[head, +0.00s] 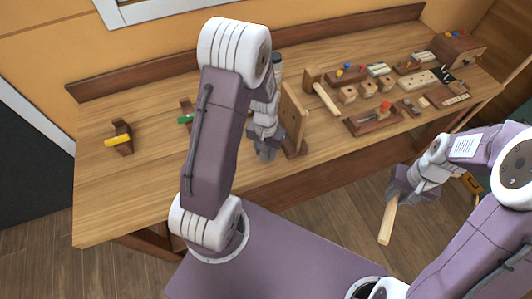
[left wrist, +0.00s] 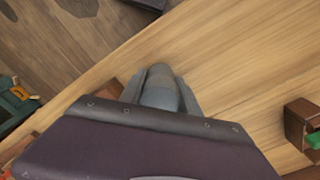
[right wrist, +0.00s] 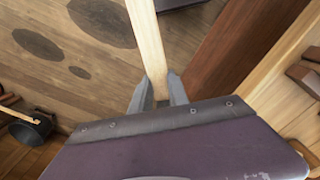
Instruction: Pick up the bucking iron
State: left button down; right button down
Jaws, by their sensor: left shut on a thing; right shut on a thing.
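The bucking iron (left wrist: 162,92) is a smooth grey, rounded block in the left wrist view. My left gripper (left wrist: 160,90) is shut on it, with a finger on either side, above the bench top. In the head view my left gripper (head: 265,152) is over the bench's front part beside an upright wooden board; I cannot make out the iron there. My right gripper (head: 396,192) is shut on a pale wooden handle (head: 387,222), which hangs down in front of the bench. The handle also shows in the right wrist view (right wrist: 146,40); its other end is hidden.
The wooden bench (head: 140,200) has free room at its left front. A wooden block with a yellow part (head: 120,138) stands at left. The upright board (head: 294,120), a mallet (head: 322,92), a tool tray (head: 374,121) and several small blocks occupy the middle and right.

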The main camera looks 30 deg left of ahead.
pick_arm(q)
notch_tip(320, 180, up, 8)
jog(key=shift+r, duration=0.25)
jog(key=shift+m, duration=0.4)
jog(key=d, duration=0.1)
jog(key=d+f, duration=0.1)
jog(key=d, duration=0.2)
jog(key=shift+d+f, duration=0.1)
jog(key=shift+f, duration=0.3)
